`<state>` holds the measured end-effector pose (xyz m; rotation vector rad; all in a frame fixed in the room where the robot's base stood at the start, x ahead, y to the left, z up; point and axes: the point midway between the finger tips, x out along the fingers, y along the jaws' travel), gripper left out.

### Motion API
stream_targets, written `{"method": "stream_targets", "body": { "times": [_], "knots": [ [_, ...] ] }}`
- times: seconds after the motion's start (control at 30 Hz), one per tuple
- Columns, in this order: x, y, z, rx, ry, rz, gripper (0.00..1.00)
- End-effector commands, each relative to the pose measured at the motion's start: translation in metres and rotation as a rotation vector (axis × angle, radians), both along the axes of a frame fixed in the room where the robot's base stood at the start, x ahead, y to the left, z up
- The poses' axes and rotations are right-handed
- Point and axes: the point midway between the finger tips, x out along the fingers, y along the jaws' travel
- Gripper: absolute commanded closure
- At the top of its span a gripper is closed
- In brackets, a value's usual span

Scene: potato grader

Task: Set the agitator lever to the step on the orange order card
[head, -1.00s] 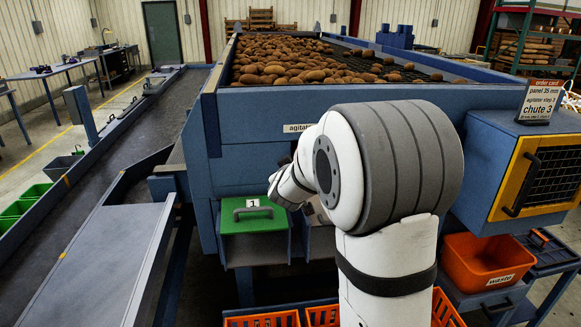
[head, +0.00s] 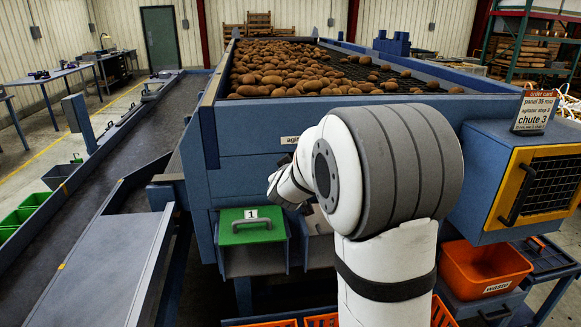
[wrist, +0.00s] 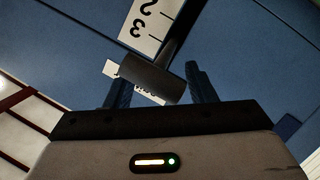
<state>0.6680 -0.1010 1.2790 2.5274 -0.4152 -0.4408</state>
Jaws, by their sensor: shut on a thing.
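The agitator lever shows in the wrist view as a dark cylindrical grip (wrist: 152,80) on a dark stem that rises to the upper right. My gripper (wrist: 160,88) has one finger on each side of this grip and is shut on it. A white scale plate (wrist: 150,28) with the figures 2 and 3 lies behind the stem; I cannot tell which mark the lever stands at. The order card (head: 536,112), with an orange top strip, reads agitator step 3, panel 35 mm and chute 3.
The blue grader (head: 250,170) carries a bed of potatoes (head: 275,72). Below it are a green chute flap marked 1 (head: 252,232) and orange crates. A yellow-framed panel (head: 508,185) and an orange waste bin (head: 485,265) are at right. A conveyor (head: 75,210) runs at left.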

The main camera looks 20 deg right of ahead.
Motion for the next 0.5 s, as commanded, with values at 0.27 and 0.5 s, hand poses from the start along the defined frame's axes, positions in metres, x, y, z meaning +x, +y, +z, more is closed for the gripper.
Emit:
{"method": "stream_targets", "body": {
  "times": [0.27,0.5],
  "knots": [
    [-0.0006,-0.0013,-0.0019,-0.001,0.004,-0.001,0.34],
    [-0.0003,0.0001,-0.0023,-0.001,0.006,0.002,0.31]
  ]
}}
